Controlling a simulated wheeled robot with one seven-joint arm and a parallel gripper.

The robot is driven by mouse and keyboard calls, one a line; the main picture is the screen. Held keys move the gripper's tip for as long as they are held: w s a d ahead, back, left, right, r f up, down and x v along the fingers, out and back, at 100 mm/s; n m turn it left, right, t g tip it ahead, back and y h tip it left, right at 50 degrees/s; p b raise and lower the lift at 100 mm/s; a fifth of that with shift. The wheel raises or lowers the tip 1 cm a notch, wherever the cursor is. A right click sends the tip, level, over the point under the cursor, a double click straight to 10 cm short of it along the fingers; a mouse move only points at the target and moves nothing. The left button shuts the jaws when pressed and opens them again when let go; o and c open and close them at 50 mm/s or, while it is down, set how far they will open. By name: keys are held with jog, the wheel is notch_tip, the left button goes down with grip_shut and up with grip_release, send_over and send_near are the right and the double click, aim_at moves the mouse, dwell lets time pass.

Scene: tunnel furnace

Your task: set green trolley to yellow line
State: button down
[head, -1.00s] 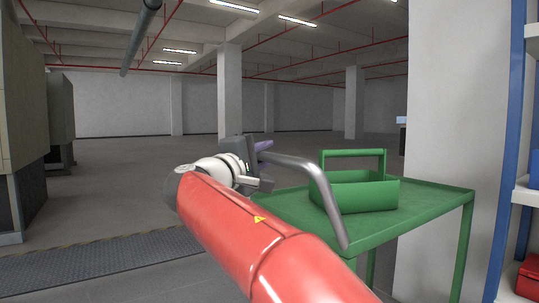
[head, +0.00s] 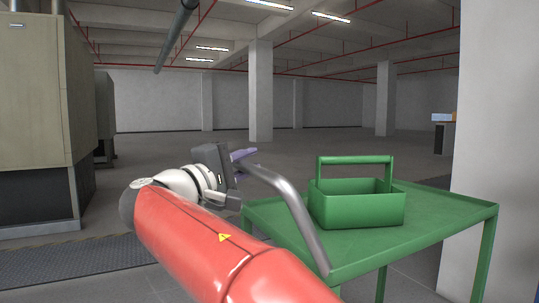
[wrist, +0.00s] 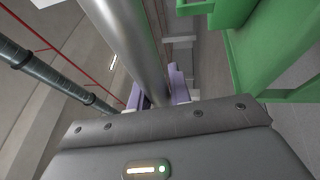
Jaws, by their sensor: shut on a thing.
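The green trolley (head: 430,222) stands at the right in the head view, with a green tool carrier (head: 357,205) on its top. Its grey metal handle (head: 297,208) reaches from the trolley's near left side up to my gripper (head: 243,156). In the wrist view the handle (wrist: 125,38) passes between the purple fingers of my gripper (wrist: 158,92), which is shut on it. The trolley's green frame (wrist: 265,55) shows at the right there. A faint yellowish edging (head: 70,242) runs along a dark floor strip at the left. The trolley's lower part is mostly hidden.
A large beige machine (head: 35,100) stands at the left. A pale wall (head: 495,150) rises close behind the trolley at the right. A pillar (head: 261,92) stands farther back. The grey floor (head: 300,152) in the middle distance is open.

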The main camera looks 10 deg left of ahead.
jog(key=shift+s+a+f+p, duration=0.1)
jog(key=shift+s+a+p, duration=0.1)
jog(key=shift+s+a, duration=0.45)
jog(key=shift+s+a+r+p, duration=0.1)
jog(key=shift+s+a+p, duration=0.25)
jog(key=shift+a, duration=0.55)
jog(key=shift+s+a+f+p, duration=0.1)
jog(key=shift+s+a, duration=0.45)
jog(key=shift+a, duration=0.25)
jog(key=c, duration=1.3)
grip_release()
jog(key=v, duration=0.7)
jog(key=shift+s+a, duration=0.3)
